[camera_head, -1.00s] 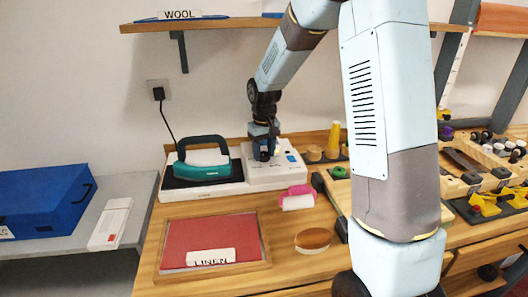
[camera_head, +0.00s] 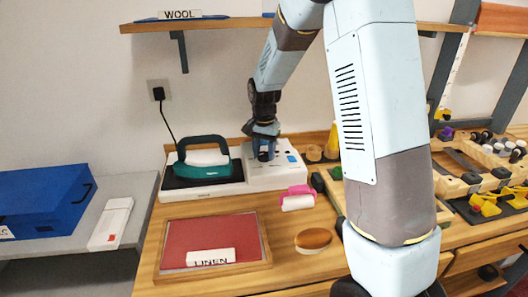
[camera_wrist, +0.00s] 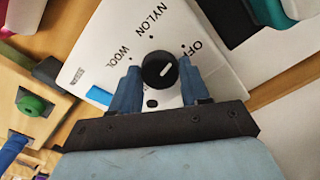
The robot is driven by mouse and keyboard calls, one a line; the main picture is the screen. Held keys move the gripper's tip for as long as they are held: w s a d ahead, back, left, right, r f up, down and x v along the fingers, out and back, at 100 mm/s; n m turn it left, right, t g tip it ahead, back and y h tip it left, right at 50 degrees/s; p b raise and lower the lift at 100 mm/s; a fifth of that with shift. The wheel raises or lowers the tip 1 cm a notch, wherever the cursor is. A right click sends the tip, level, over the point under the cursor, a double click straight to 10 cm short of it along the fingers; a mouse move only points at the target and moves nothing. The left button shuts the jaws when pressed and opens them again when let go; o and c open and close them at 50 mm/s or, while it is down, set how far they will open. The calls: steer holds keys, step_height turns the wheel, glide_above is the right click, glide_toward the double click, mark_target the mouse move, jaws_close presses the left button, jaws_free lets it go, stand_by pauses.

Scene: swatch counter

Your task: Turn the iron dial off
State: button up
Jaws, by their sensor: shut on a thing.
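The iron dial (camera_wrist: 152,62) is a round black knob with a short white mark, on a white panel (camera_head: 285,178) beside the teal iron (camera_head: 203,160). In the wrist view, NYLON, WOOL and OFF are printed around it. The white mark points up and right, roughly toward the dot by OFF. My gripper (camera_wrist: 160,78) is shut on the dial, with one blue finger on each side. In the head view my gripper (camera_head: 264,150) is over the panel, and the dial is mostly hidden by the fingers.
The iron rests on its black plate just left of the panel, with its cord running to the wall socket (camera_head: 159,90). A wooden shelf (camera_head: 230,25) is above.

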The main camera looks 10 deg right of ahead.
mark_target(264, 153)
steer(key=shift+w+m, duration=0.1)
steer(key=shift+m, duration=1)
steer(key=o, duration=1.1)
steer(key=shift+c, duration=0.2)
step_height(264, 153, up, 14)
steer(key=shift+f, duration=0.15)
